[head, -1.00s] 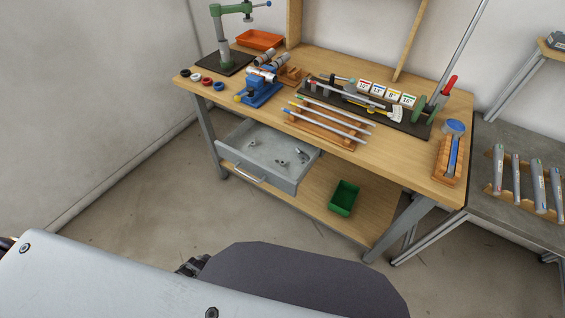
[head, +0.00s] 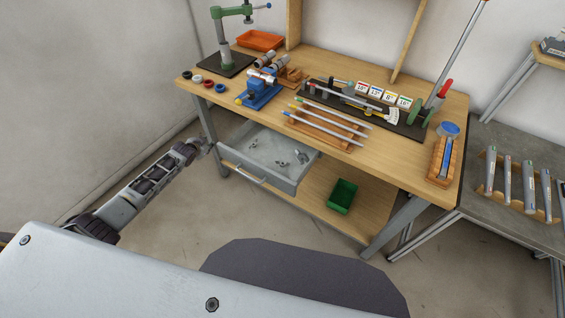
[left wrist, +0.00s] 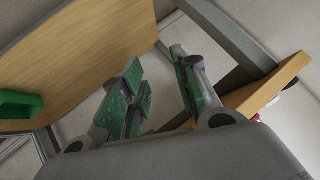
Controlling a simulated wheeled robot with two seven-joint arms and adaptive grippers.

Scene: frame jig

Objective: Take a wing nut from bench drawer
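The bench drawer (head: 262,183) is pulled open under the left part of the workbench. Several small grey metal pieces (head: 282,163) lie loose on its floor; they look like wing nuts but are too small to tell apart surely. My left gripper (head: 203,146) is left of the drawer, beside the bench's front left leg and apart from the metal pieces. In the left wrist view, its two green-padded fingers (left wrist: 155,75) are spread with nothing between them. My right gripper is not in view.
The workbench top (head: 225,105) overhangs the drawer and carries coloured rings, a blue vise (head: 262,90) and rods on a wooden rack. A green bin (head: 342,196) stands on the lower shelf (head: 315,200), right of the drawer. The floor before the drawer is clear.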

